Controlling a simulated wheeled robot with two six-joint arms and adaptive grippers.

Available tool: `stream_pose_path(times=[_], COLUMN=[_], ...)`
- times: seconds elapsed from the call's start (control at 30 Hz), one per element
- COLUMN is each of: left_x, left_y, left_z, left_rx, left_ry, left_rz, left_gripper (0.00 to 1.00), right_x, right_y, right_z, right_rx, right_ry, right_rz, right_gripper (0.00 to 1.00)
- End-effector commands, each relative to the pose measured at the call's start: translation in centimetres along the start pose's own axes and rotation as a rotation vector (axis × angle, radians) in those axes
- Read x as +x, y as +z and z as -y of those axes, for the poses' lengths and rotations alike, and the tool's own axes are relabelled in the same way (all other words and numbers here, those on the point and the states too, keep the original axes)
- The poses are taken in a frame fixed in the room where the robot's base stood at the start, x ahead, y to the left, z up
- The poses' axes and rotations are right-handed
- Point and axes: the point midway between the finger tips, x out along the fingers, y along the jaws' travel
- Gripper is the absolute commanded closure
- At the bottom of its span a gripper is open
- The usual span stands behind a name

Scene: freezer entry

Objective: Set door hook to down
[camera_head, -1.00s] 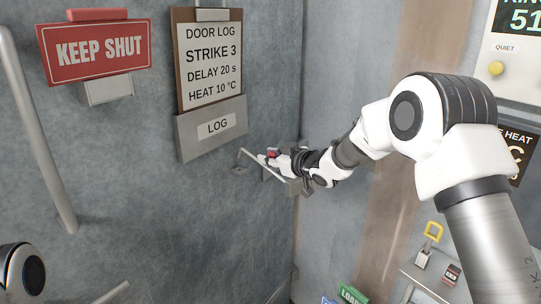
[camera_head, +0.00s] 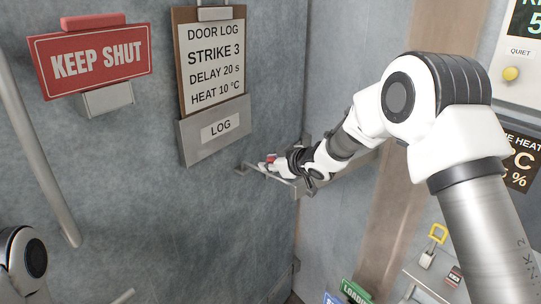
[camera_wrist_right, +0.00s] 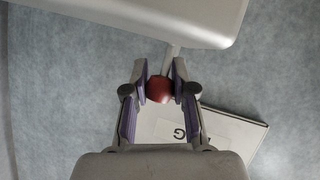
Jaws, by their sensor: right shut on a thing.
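The door hook (camera_head: 262,171) is a thin metal rod on the grey wall, below the LOG holder. In the head view it slopes slightly down to the right, and its left end is at a small bracket (camera_head: 240,170); whether it touches is too small to tell. Its red knob (camera_head: 271,158) sits in my right gripper (camera_head: 272,160). In the right wrist view the red knob (camera_wrist_right: 160,89) is between both fingertips (camera_wrist_right: 160,85), with the rod (camera_wrist_right: 171,60) behind it. My right gripper is shut on the knob. My left gripper is out of view.
A shelf (camera_head: 430,280) with a yellow padlock (camera_head: 435,240) stands at lower right.

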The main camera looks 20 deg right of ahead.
Motion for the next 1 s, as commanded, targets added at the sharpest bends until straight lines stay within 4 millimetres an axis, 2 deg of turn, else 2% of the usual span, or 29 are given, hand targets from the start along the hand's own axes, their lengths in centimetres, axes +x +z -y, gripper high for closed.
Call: stream_pose_path(times=[0.1, 0.67, 0.7, 0.73, 0.77, 1.0], left_x=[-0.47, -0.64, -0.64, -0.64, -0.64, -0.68], left_y=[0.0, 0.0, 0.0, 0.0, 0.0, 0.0], left_z=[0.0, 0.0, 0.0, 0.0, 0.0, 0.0], left_rx=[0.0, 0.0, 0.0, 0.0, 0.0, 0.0], left_ry=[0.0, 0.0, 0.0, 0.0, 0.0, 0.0], left_rz=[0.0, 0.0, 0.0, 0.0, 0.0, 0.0], left_gripper=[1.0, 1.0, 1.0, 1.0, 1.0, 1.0], right_x=[-0.05, -0.1, -0.1, -0.1, -0.11, -0.17], right_y=[0.67, 0.87, 0.85, 0.81, 0.76, 0.51], right_z=[0.56, 0.71, 0.7, 0.67, 0.64, 0.46], right_rx=[-0.006, -0.01, -0.009, -0.009, -0.009, -0.009], right_ry=[-0.011, -0.013, -0.013, -0.013, -0.012, -0.009], right_rz=[0.03, 0.045, 0.044, 0.043, 0.042, 0.038], right_gripper=[1.0, 1.0, 0.6, 0.5, 0.47, 0.47])
